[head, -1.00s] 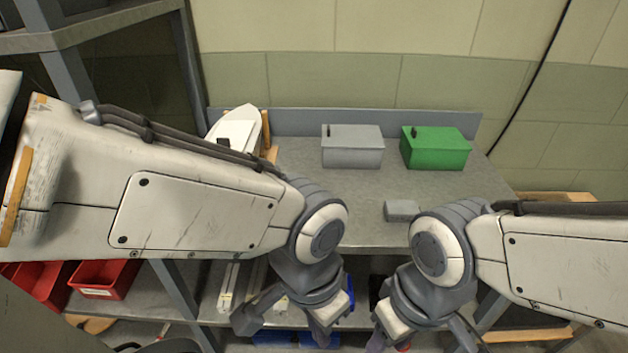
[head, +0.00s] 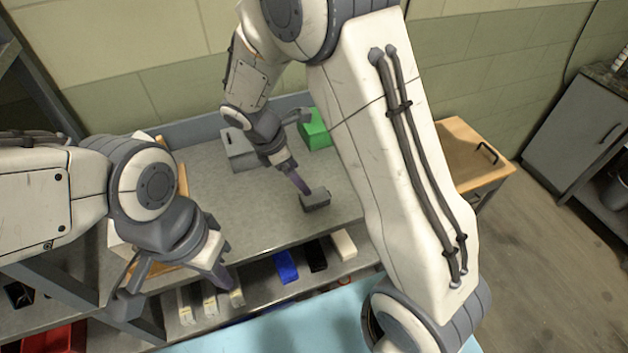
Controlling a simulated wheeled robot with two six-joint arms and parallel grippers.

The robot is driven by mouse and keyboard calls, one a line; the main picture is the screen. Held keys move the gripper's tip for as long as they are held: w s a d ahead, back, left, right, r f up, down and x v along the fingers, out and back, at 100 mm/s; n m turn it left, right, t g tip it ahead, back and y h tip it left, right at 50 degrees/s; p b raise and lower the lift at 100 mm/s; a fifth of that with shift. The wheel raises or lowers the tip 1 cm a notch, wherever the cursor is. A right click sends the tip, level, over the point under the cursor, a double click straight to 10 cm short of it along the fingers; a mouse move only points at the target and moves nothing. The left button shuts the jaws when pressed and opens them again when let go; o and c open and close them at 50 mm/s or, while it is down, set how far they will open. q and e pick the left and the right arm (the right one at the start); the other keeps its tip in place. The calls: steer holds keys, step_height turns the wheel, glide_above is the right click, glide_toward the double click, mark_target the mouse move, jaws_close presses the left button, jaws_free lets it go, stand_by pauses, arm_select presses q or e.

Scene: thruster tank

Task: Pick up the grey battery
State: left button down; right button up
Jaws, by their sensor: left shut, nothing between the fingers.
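The grey battery (head: 316,201), a small grey block, lies on the grey workbench (head: 230,210) near its front edge. My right gripper (head: 300,150) is above the bench behind it, with its fingers apart. One purple-tipped finger reaches down to the battery's back left edge; I cannot tell whether it touches. Nothing shows held between those fingers. My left gripper (head: 175,285) hangs in front of the bench's left part, away from the battery. It is shut and empty.
A grey box (head: 238,152) and a green box (head: 318,130) stand at the bench's back, partly covered by my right arm. Blue (head: 286,266), black (head: 316,255) and white (head: 343,244) blocks lie on the shelf below. A wooden-topped cabinet (head: 470,155) stands at the right.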

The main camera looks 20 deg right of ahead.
glide_above(314, 196)
steer(key=a, duration=0.2)
step_height(314, 196, down, 5)
steer(key=shift+r+p, duration=0.1)
steer(key=shift+p, duration=0.2)
steer(key=p+x, duration=0.1)
steer(key=x, duration=0.3)
steer(key=shift+s+a+p, duration=0.1)
steer(key=shift+p, duration=0.2)
steer(key=shift+x, duration=0.75)
steer(key=shift+a, duration=0.15)
jaws_close()
